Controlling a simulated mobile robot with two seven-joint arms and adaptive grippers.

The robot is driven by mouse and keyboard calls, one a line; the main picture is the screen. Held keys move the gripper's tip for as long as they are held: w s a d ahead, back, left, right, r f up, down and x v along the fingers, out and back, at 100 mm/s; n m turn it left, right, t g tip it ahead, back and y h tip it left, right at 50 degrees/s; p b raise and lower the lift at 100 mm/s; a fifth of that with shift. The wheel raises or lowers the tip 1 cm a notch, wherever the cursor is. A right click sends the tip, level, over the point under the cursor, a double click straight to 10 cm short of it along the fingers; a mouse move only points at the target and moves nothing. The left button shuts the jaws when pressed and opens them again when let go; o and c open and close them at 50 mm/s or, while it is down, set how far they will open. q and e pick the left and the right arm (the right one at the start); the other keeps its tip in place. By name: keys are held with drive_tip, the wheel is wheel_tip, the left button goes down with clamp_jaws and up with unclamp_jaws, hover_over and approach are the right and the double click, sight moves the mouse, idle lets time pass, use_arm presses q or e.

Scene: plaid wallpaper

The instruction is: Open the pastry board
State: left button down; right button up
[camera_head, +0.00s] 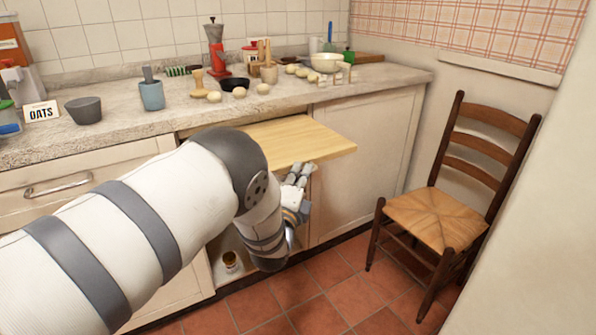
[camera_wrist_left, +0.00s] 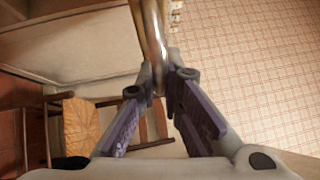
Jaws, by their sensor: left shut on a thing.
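The pastry board (camera_head: 290,140) is a pale wooden slab that sticks out from the slot under the countertop, level, above the lower cabinets. My left gripper (camera_head: 298,175) is at its front edge, just below its front right part. My left arm hides the board's left front part. My right gripper is not in view.
The countertop (camera_head: 120,112) above holds dough balls, a grey bowl (camera_head: 84,110), a blue cup (camera_head: 152,95) and other kitchen things. A wooden chair (camera_head: 440,215) stands on the right. A cabinet below the board is open, with a jar (camera_head: 231,261) inside. Tiled floor lies clear before the chair.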

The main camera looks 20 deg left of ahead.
use_arm(q)
drive_tip(key=shift+s+d, duration=0.5)
drive_tip(key=shift+d, duration=0.1)
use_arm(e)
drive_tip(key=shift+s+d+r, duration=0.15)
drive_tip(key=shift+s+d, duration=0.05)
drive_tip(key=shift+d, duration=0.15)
use_arm(q)
drive_tip(key=c, duration=1.7)
unclamp_jaws()
drive_tip(key=s, duration=0.4)
drive_tip(key=s+d+f, duration=0.1)
drive_tip(key=s, duration=0.6)
drive_tip(key=shift+s+d+f, duration=0.15)
drive_tip(key=shift+s+f, duration=0.15)
drive_tip(key=shift+s, duration=0.1)
